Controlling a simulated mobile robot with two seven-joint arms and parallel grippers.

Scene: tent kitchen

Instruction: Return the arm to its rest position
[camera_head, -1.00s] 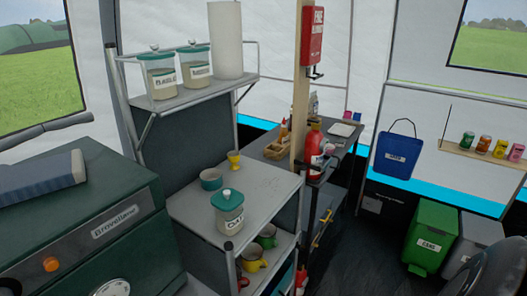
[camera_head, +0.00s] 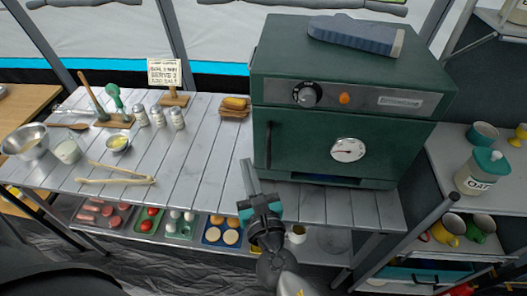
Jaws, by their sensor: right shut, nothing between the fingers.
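My right gripper (camera_head: 248,172) is in the lower middle of the head view. Its fingers are shut with nothing between them and point up, away from me. It is in front of the left part of the green oven (camera_head: 310,150), over the front part of the slatted metal table (camera_head: 205,165). Whether it touches the table or oven cannot be told. My left gripper is not in view.
The table's left side holds a metal bowl (camera_head: 25,143), shakers (camera_head: 160,116), wooden tongs (camera_head: 115,181) and a small sign (camera_head: 164,75). Trays of food (camera_head: 222,231) sit on the shelf below. A grey shelf unit with an oats jar (camera_head: 482,172) stands at right.

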